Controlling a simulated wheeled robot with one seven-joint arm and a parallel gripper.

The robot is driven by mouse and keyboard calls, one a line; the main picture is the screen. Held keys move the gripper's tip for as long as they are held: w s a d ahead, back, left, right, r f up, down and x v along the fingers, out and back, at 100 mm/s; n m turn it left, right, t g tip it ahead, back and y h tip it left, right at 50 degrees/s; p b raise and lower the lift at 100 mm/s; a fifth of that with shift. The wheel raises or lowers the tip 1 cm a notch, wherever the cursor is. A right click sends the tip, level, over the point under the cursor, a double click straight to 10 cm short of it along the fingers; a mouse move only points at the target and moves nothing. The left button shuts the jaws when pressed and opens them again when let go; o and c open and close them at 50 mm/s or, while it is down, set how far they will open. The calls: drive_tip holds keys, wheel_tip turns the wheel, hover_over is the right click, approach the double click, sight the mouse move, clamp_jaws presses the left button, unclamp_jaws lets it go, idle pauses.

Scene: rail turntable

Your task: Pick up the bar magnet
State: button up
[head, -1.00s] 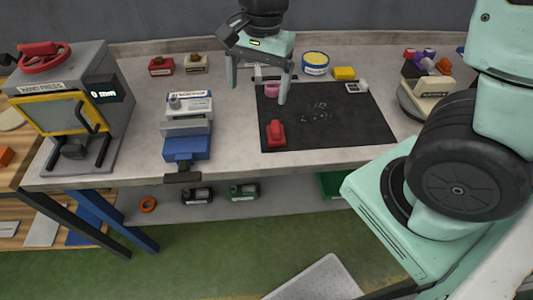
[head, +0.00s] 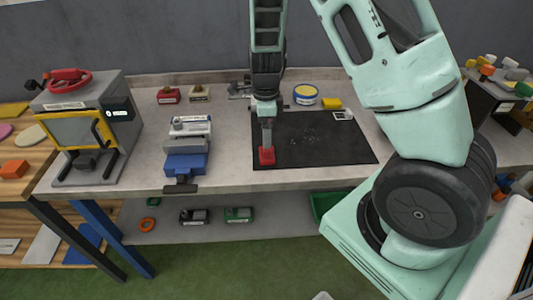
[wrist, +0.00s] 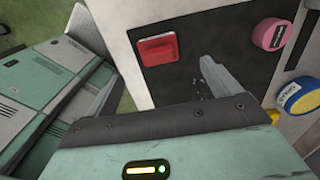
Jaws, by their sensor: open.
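A small red block (head: 267,157), which looks like the bar magnet, lies on the black mat (head: 335,150) near its front left corner. In the wrist view the red block (wrist: 157,50) lies flat, ahead of my gripper and between the lines of its two fingers. My gripper (head: 267,143) is just above or behind the block in the head view, seen nearly edge-on. In the wrist view my gripper (wrist: 165,88) has its fingers spread wide with nothing between them. I cannot tell whether a finger touches the block.
Small bits lie scattered on the mat. A pink roll (wrist: 273,34) and a blue-and-yellow tin (wrist: 302,96) are at the right of the wrist view. A yellow block (head: 331,103) is behind.

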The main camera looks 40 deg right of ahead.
drive_tip(key=shift+s+f+p, duration=0.2)
drive_tip(key=shift+f+p, duration=0.5)
drive_tip(key=shift+f, duration=3.25)
drive_tip(key=c, duration=1.3)
drive_tip(key=shift+r, duration=0.1)
wheel_tip(320, 180, up, 10)
drive_tip(key=shift+f+b, duration=0.1)
drive_tip(key=shift+b, duration=0.4)
drive_tip(key=o, duration=0.3)
drive_tip(key=shift+o, duration=0.2)
